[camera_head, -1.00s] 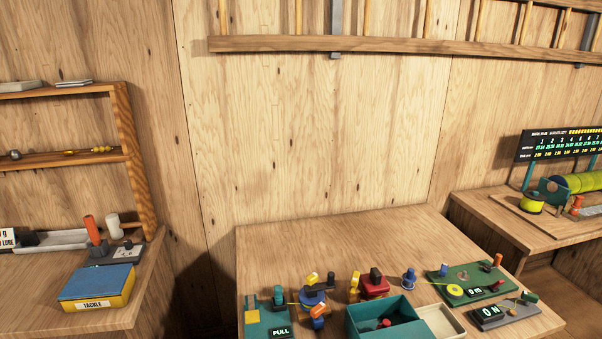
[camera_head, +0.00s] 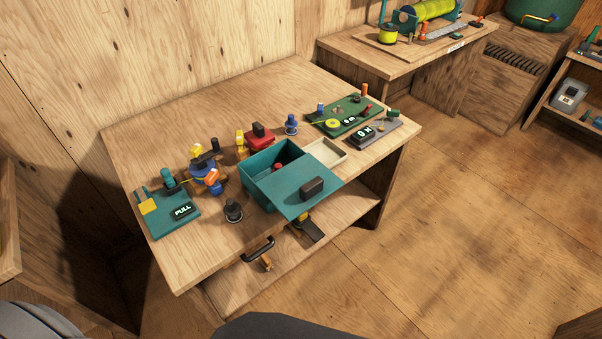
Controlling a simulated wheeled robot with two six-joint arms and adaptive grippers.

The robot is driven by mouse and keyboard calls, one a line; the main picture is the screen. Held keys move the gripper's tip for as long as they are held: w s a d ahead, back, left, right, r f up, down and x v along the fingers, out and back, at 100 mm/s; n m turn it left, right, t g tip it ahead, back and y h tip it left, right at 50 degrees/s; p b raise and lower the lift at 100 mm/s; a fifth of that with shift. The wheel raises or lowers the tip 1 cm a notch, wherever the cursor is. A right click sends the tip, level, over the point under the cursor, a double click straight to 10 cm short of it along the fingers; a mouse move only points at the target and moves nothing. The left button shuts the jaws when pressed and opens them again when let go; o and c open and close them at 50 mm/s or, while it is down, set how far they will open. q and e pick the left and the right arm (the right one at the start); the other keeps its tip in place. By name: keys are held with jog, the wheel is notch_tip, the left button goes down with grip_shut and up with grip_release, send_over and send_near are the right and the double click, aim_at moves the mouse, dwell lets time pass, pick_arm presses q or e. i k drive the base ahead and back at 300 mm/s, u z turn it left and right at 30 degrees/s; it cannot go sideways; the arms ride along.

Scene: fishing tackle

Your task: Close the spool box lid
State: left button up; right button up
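The spool box (camera_head: 272,163) is a teal open-topped box on the wooden table. Its lid (camera_head: 293,200) is a flat teal panel with a dark block handle (camera_head: 312,188), folded open on the near side and reaching past the table's front edge. A small red item (camera_head: 278,167) shows inside the box. Neither of my grippers can be made out in the head view; only dark and grey parts of my own body show along the bottom edge.
A cream tray (camera_head: 326,152) sits right of the box. A green board (camera_head: 346,116), a grey device (camera_head: 374,133), a "PULL" board (camera_head: 168,211), a reel (camera_head: 203,169) and a dark knob (camera_head: 233,210) crowd the table. A shelf (camera_head: 300,255) lies beneath. Floor (camera_head: 430,215) at right is clear.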

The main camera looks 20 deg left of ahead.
aim_at(296, 187)
jog(key=z, duration=0.55)
jog(key=k, duration=1.3)
jog(key=z, duration=0.9)
jog(key=i, duration=1.2)
jog(key=u, duration=0.85)
